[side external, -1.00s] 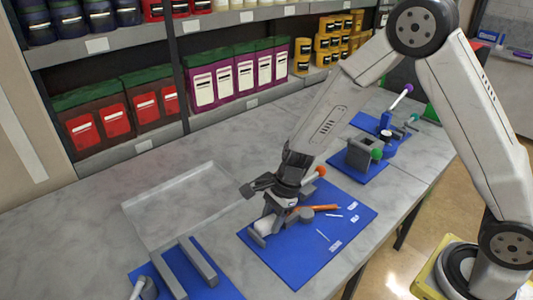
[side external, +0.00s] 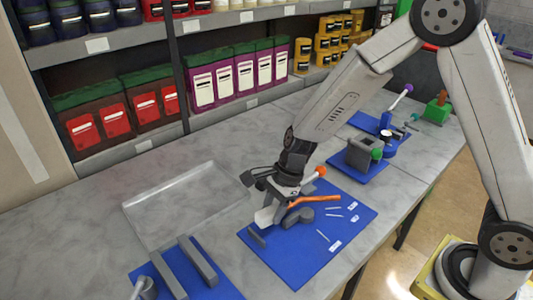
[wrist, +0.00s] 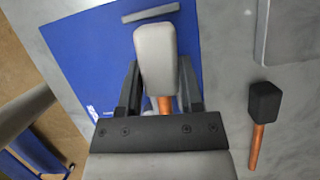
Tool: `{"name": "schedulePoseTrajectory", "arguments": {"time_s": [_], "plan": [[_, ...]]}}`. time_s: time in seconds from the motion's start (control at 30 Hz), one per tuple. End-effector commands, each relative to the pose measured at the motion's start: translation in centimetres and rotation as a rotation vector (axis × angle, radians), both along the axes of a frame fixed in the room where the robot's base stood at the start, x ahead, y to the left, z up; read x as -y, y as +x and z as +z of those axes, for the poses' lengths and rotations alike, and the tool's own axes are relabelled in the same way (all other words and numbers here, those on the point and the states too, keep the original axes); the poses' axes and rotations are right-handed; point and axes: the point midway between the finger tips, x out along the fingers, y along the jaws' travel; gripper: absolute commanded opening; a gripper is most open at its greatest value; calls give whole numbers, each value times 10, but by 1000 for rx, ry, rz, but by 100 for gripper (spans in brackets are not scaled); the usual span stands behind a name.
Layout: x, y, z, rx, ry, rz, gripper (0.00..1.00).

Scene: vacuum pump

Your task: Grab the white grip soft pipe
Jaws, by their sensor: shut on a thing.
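The soft pipe has a white block grip (side external: 265,217) and an orange-copper pipe (side external: 316,198). In the wrist view its white grip (wrist: 155,50) lies between my gripper's (wrist: 157,78) two dark fingers, and a short bit of copper pipe (wrist: 165,104) shows behind it. My gripper (side external: 280,200) is shut on the white grip and holds it slightly above the blue mat (side external: 300,262). Part of the pipe is hidden by the gripper.
A clear tray (side external: 165,215) and grey rails (side external: 198,262) are to the left. Shelves stand behind.

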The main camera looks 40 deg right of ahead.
Motion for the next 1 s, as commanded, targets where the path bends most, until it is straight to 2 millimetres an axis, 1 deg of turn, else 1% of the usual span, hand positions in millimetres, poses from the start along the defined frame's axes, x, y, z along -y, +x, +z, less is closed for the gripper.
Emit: {"name": "schedulePoseTrajectory", "arguments": {"time_s": [0.03, 0.5, 0.8, 1.0], "plan": [[1, -4, 6, 2, 1, -1, 0], [11, -46, 57, 3, 0, -1, 0], [20, -88, 75, 2, 1, -2, 0], [25, -110, 84, 2, 0, -1, 0]]}}
